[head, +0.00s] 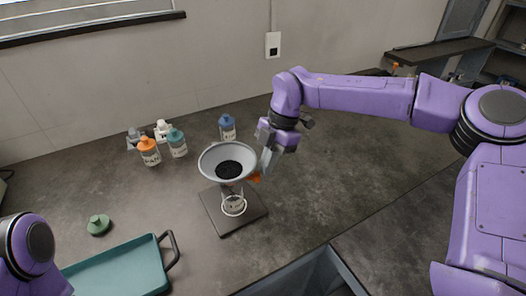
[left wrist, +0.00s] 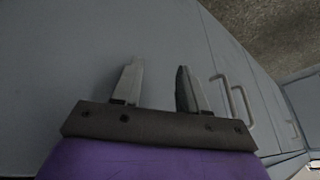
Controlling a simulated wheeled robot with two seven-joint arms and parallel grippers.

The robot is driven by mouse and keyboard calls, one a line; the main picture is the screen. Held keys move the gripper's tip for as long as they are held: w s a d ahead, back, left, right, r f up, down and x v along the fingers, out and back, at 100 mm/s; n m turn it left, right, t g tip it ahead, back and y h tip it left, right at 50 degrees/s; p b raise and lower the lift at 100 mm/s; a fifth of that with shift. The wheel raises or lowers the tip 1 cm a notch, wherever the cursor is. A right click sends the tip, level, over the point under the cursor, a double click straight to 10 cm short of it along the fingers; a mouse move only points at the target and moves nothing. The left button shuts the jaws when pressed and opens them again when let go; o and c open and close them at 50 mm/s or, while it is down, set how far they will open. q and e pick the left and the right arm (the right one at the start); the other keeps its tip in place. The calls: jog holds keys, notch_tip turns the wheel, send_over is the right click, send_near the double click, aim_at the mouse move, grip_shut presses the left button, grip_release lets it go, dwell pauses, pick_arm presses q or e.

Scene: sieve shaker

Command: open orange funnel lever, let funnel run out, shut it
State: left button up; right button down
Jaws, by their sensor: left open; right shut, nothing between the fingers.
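The funnel (head: 214,159) is a wide pale cone with dark grains in its bowl, in the middle of the head view. It stands over a clear jar (head: 233,204) on a dark square plate (head: 248,213). A bit of the orange lever (head: 255,177) shows at the funnel's right side, partly hidden. My right gripper (head: 265,173) is shut and empty, right beside the funnel and close to the lever; I cannot tell if they touch. My left gripper (left wrist: 157,88) is open and empty in the left wrist view, in front of grey cabinet fronts.
Several small bottles, among them an orange-capped one (head: 148,151) and a blue-capped one (head: 227,127), stand behind the funnel. A teal tray (head: 120,268) and a green lid (head: 98,224) lie at front left. The counter is clear right of the plate.

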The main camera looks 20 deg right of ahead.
jog(key=shift+w+a, duration=0.25)
jog(key=shift+w, duration=0.05)
jog(key=shift+w+a, duration=0.25)
jog(key=shift+a, duration=0.1)
jog(key=w+d+r+p, duration=0.1)
jog(key=w+d+r, duration=0.3)
jog(key=r, duration=0.5)
jog(key=d, duration=0.2)
jog(key=shift+d+r, duration=0.35)
jog(key=shift+r, duration=0.05)
